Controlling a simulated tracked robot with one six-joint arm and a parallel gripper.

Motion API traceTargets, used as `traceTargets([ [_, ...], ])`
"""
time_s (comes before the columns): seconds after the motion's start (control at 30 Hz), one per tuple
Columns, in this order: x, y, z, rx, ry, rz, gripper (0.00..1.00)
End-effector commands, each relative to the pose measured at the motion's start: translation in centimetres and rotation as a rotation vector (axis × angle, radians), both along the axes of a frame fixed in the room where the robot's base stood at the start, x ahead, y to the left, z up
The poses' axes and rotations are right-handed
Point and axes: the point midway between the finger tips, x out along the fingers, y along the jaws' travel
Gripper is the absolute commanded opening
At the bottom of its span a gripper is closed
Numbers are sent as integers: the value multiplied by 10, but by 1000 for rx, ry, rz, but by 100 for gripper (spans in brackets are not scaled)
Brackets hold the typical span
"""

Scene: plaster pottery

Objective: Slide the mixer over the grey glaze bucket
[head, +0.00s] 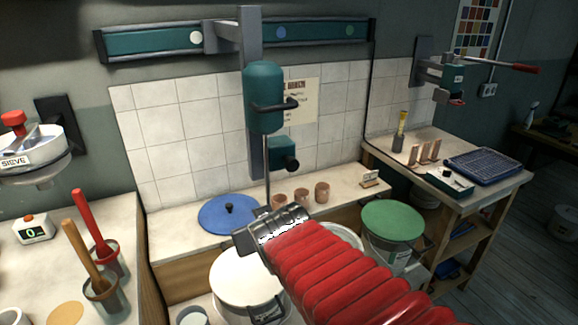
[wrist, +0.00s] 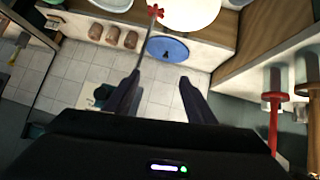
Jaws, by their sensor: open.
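The mixer (head: 264,95) is a teal motor with a dark side handle (head: 275,105), hung on a grey upright from a teal wall rail (head: 325,31). Its carriage is between the rail's white and blue dots. Its thin shaft runs down behind my arm; in the wrist view, the shaft ends in a red paddle (wrist: 155,11). My gripper (wrist: 158,80) is open and empty, with the shaft passing by one fingertip; I cannot tell whether they touch. In the head view its fingers are hidden. A pale-topped bucket (head: 235,275) stands below; I cannot tell which bucket is grey.
A blue lid (head: 229,212) and small clay cups (head: 322,192) sit on the back bench. A green-topped bucket (head: 393,220) stands at right, with another pale rim partly behind my arm. Red and wooden-handled tools (head: 88,215) stand at left. A sieve (head: 28,155) overhangs the left bench.

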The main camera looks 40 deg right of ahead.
Motion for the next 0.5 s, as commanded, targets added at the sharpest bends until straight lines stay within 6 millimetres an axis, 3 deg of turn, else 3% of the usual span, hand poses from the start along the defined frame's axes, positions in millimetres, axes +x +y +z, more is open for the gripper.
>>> traceTargets([
  [0.03, 5, -17, 0, -18, -29, -21, 50],
  [0.2, 21, -64, 8, -82, -145, -63, 50],
  [0.5, 34, -122, 15, -136, -337, -41, 50],
])
